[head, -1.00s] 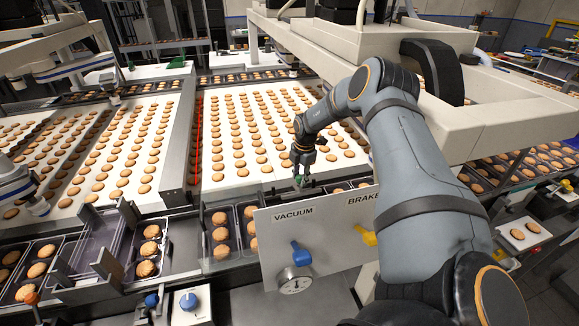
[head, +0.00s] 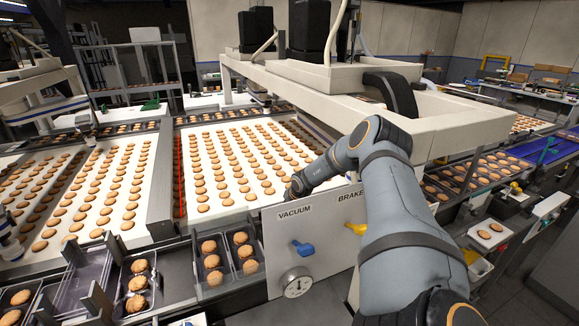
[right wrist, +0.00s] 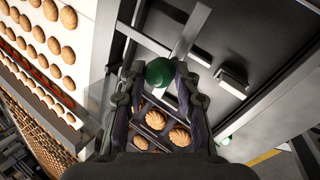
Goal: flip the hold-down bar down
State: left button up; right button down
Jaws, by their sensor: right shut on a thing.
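In the right wrist view, my right gripper (right wrist: 161,82) is shut on a green knob (right wrist: 159,71), with one finger on each side of it. A pale grey bar (right wrist: 187,36) runs from beside the knob up and to the right over a dark grey surface; it looks like the hold-down bar, though its join to the knob is partly hidden. In the head view, my right arm reaches behind the white VACUUM and BRAKE panel, which hides the gripper, knob and bar. My left gripper is in neither view.
The upright panel (head: 340,246) carries a blue handle (head: 302,248) and a gauge (head: 297,283). A white belt (head: 262,188) with rows of biscuits lies behind it. Trays with biscuits (right wrist: 180,137) sit below the gripper. A beige machine frame (head: 440,118) overhangs the right side.

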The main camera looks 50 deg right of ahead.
jog(key=shift+s+a+f, duration=0.2)
jog(key=shift+s+f, duration=0.2)
jog(key=shift+f, duration=0.1)
jog(key=c, duration=0.9)
grip_release()
jog(key=shift+c, duration=0.2)
jog(key=shift+d+r, duration=0.1)
jog(key=shift+r, duration=0.1)
jog(key=shift+w, duration=0.1)
